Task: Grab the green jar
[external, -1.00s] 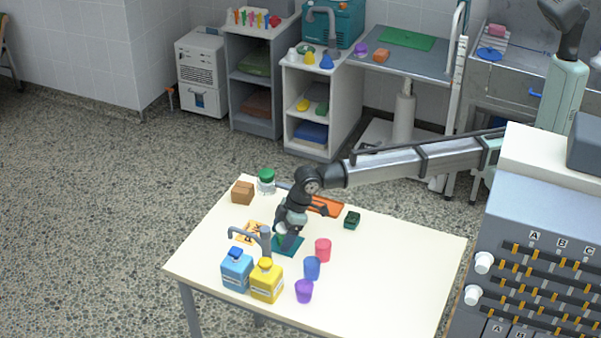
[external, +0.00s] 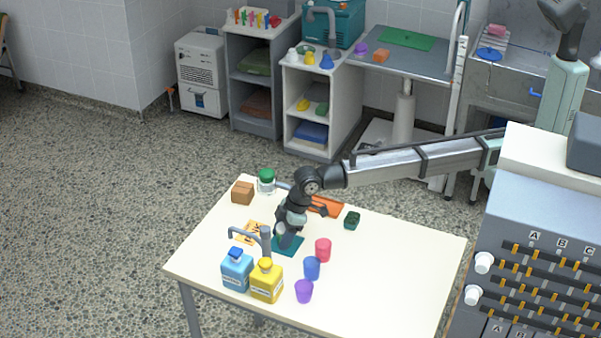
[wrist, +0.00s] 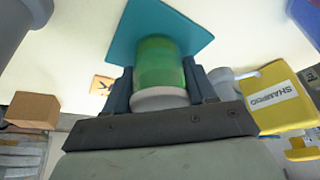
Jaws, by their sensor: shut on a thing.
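The green jar (wrist: 158,62), a green cylinder with a whitish end, sits between my gripper's two dark fingers in the wrist view. My gripper (wrist: 162,88) is shut on it. A teal square mat (wrist: 150,22) lies just beyond the jar; I cannot tell whether the jar touches it. In the external view my gripper (external: 286,238) points down at the teal mat (external: 294,245), and the jar is hard to make out there. A different clear jar with a green lid (external: 266,180) stands at the table's back left.
A brown box (external: 243,192) is at the back left. Blue (external: 237,272) and yellow (external: 266,282) bottles stand in front of my gripper. Red (external: 323,250), blue (external: 312,268) and purple (external: 304,291) cups stand to the right. The table's right side is clear.

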